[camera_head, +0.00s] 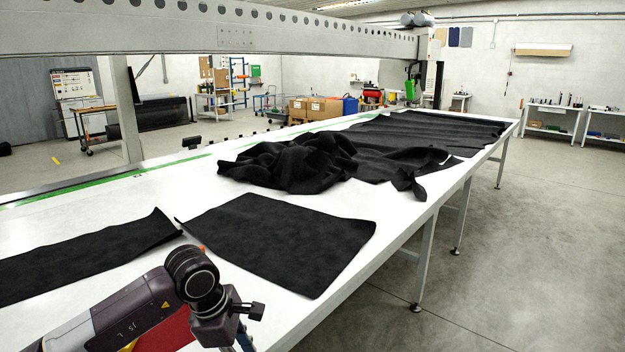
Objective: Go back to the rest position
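My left arm comes in from the lower left over the near end of the white table (140,195). Its wrist and gripper (222,330) point down at the bottom edge of the picture; the fingertips are cut off or hidden, so I cannot see whether they are open. A flat black fabric piece (285,240) lies just beyond the gripper, apart from it in the picture. My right gripper is not in view.
A black fabric strip (90,255) lies at left. A crumpled black cloth heap (290,165) and a long black sheet (430,130) lie farther along. A grey gantry beam (200,30) spans above. The floor (520,240) at right is clear.

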